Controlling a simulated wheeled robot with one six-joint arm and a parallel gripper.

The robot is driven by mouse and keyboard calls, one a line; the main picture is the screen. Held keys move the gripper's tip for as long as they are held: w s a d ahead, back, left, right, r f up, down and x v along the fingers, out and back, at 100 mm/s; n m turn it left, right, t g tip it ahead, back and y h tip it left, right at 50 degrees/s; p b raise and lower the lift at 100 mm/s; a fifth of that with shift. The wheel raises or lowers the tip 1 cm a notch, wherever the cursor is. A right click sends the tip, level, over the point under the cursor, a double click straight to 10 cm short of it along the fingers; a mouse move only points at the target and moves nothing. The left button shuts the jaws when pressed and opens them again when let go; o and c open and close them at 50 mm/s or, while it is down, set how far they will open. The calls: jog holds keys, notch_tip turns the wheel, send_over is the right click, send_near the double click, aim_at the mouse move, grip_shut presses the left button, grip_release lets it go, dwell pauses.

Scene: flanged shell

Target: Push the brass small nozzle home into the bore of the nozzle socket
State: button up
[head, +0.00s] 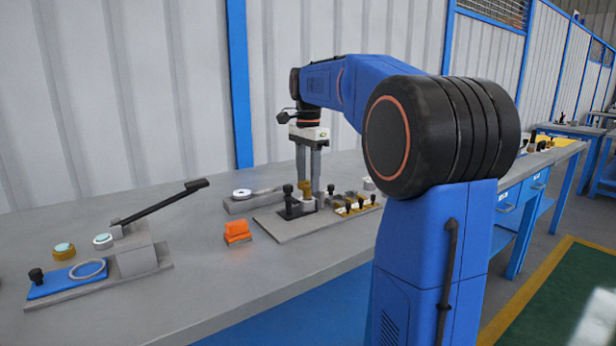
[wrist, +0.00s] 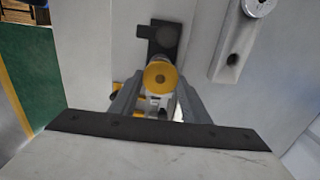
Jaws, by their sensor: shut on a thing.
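The brass small nozzle (head: 305,187) is between the fingers of my gripper (head: 309,182), which is shut on it. In the wrist view its round yellow face (wrist: 160,76) shows a darker centre, between the two grey fingers of my gripper (wrist: 158,95). A pale grey piece, which looks like the nozzle socket (head: 309,204), is right below the nozzle in the head view. The bore is hidden, and I cannot tell how far the nozzle sits in it.
A black knobbed fixture (head: 290,208) stands close left of the nozzle on a grey plate (head: 283,232). A row of small brass and black parts (head: 357,206) is to the right. Orange blocks (head: 237,231) and a lever press (head: 137,250) are left, with bare bench between.

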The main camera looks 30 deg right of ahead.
aim_at(308, 184)
jog(key=shift+f, duration=1.6)
jog(key=o, duration=1.3)
jog(key=shift+r, duration=0.1)
notch_tip(308, 184, up, 17)
jog(key=shift+r, duration=0.15)
jog(key=shift+s, duration=0.1)
